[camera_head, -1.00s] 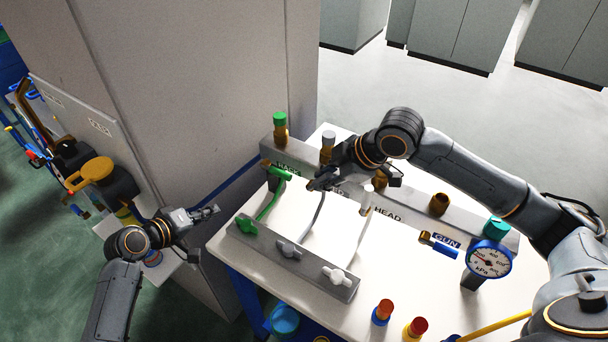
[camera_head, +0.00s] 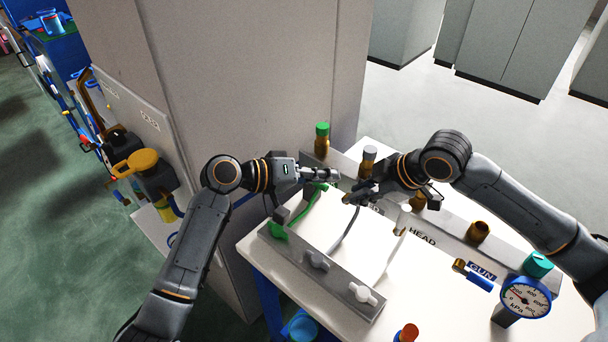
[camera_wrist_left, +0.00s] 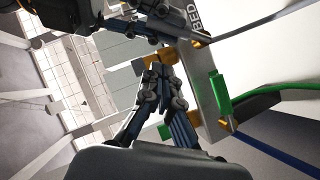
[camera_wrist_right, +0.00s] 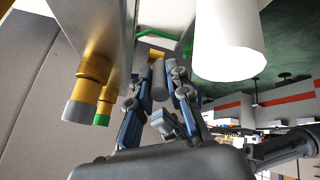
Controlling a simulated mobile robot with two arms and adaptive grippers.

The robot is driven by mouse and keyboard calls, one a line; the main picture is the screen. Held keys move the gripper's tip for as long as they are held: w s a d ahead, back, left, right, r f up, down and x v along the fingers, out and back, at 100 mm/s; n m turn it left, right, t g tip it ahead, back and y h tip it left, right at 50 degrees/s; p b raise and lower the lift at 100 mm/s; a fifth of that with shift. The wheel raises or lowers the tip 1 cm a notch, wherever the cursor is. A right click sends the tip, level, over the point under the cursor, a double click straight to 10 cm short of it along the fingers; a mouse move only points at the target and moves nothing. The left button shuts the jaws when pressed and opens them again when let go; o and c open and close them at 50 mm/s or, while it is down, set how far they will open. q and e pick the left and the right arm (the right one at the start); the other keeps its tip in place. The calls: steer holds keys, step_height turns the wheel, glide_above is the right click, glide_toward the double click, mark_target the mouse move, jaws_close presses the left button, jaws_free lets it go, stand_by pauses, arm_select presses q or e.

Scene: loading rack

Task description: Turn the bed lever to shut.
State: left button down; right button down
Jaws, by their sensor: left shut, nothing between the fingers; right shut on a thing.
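The valve manifold (camera_head: 448,240) runs across the white table, with the BED label (camera_wrist_left: 190,18) partly covered in the head view. My right gripper (camera_head: 354,198) is shut at the BED valve, on what appears to be its grey lever (camera_wrist_right: 159,80). The fingers hide most of the lever, so its angle cannot be told. My left gripper (camera_head: 332,174) is shut and empty, just above the manifold's left end, by the green lever (camera_wrist_left: 220,93). Its fingertips also show in the left wrist view (camera_wrist_left: 160,66). The two grippers are close together.
The white HEAD lever (camera_head: 403,216) stands just right of my right gripper. Capped brass fittings, such as the green-capped one (camera_head: 322,140), rise behind. A gauge (camera_head: 525,297) stands at the right. A grey front block (camera_head: 325,268) carries small knobs. A tall cabinet (camera_head: 260,80) stands behind.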

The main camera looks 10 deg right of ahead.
arm_select(q)
steer(key=shift+s+d+f, duration=0.5)
steer(key=shift+d+f, duration=0.15)
steer(key=shift+d, duration=0.1)
steer(key=shift+s+d+f, duration=0.5)
steer(key=shift+d+f, duration=0.1)
steer(key=shift+d, duration=0.15)
